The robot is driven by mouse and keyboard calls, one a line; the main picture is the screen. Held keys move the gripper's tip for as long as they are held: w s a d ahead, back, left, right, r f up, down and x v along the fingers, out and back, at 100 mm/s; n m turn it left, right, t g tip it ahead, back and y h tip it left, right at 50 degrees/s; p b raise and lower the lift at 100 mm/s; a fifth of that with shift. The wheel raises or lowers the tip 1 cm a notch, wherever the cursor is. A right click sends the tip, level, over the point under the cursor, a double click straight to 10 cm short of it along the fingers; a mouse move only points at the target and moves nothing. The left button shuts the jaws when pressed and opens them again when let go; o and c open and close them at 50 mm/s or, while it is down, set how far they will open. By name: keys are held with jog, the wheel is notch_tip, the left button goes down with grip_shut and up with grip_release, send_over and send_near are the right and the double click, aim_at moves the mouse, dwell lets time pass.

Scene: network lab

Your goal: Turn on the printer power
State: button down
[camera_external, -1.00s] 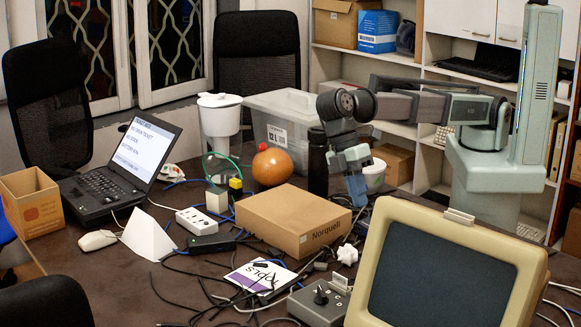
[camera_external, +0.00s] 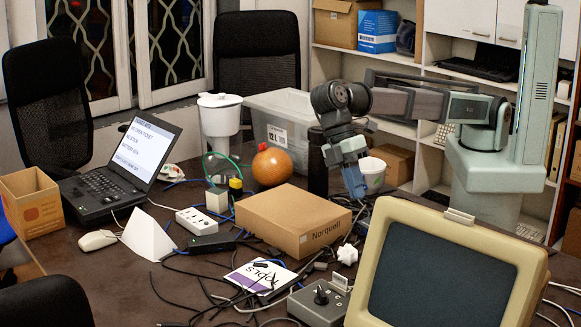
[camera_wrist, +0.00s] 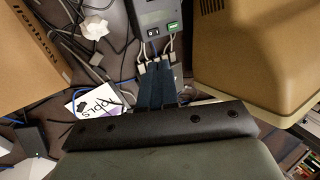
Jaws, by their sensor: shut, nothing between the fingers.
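My gripper (camera_external: 358,196) is shut and empty, with its blue-grey fingers pointing down over the table behind the beige monitor. In the wrist view my gripper (camera_wrist: 156,68) shows as two dark blue fingers pressed together. I see no plain printer body, and any power label is too small to read.
The beige monitor (camera_external: 440,270) stands at the front right and hides table behind it. A cardboard box (camera_external: 293,218) lies to the left. A grey box with a black knob (camera_external: 320,303) is at the front. Loose cables, a crumpled paper (camera_external: 347,255) and a card (camera_external: 262,275) clutter the table.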

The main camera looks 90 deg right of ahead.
jog(key=shift+f, duration=0.1)
jog(key=x, duration=1.3)
jog(key=shift+s+a+f, duration=0.1)
jog(key=shift+f, duration=0.3)
jog(key=shift+s+a+f, duration=0.1)
jog(key=shift+s+f, duration=0.05)
jog(key=shift+w+d+f, duration=0.15)
jog(key=shift+w+d, duration=0.5)
jog(key=shift+d, duration=0.05)
jog(key=v, duration=1.4)
jog(key=shift+s+a+r, duration=0.35)
jog(key=shift+r, duration=0.05)
